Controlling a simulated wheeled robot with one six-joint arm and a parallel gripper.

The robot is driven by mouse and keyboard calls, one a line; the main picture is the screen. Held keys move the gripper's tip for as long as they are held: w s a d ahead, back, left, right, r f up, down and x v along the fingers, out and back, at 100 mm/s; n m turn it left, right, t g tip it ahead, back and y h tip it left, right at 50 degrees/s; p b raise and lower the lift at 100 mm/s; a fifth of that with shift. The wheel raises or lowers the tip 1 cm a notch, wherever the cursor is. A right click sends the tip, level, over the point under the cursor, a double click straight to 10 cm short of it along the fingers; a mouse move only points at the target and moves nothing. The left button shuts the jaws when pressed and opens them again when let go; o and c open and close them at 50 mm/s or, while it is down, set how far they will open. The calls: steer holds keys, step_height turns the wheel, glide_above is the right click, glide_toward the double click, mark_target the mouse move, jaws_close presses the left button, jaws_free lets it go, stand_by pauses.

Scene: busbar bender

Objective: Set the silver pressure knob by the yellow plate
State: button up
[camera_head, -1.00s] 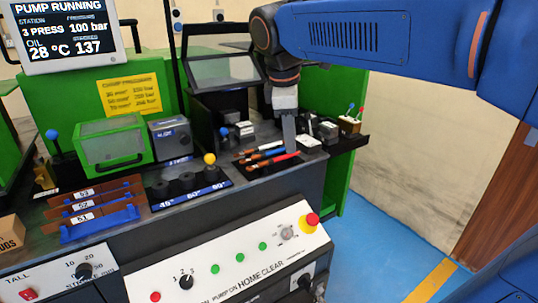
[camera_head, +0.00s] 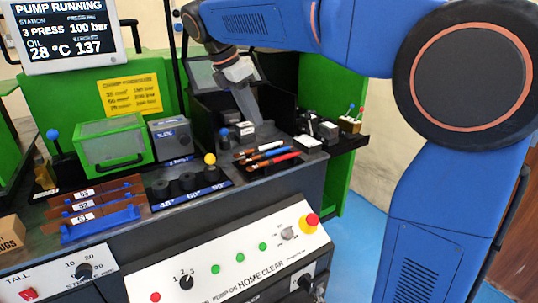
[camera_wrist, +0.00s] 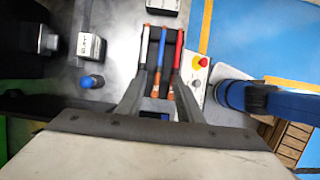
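The yellow plate (camera_head: 129,95) is fixed to the green housing at the upper left. It carries several lines of pressure values, too small to read surely. A silver-grey round knob (camera_head: 288,233) sits on the sloped white front panel, left of the red emergency button; I take it as the pressure knob, and its setting is not readable. My gripper (camera_head: 254,118) is high over the dark bench, well behind and above that knob and touching nothing I can see. In the wrist view its two fingers (camera_wrist: 160,82) stand apart with nothing clearly held between them.
A red emergency button (camera_head: 312,220) is beside the silver knob. Several coloured-handled tools (camera_head: 265,154) lie on the bench below my gripper. Black posts with a yellow-topped lever (camera_head: 210,159) stand left.

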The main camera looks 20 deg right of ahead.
mark_target(269, 152)
steer(key=x, duration=1.3)
steer(key=shift+c, duration=0.2)
jaws_close()
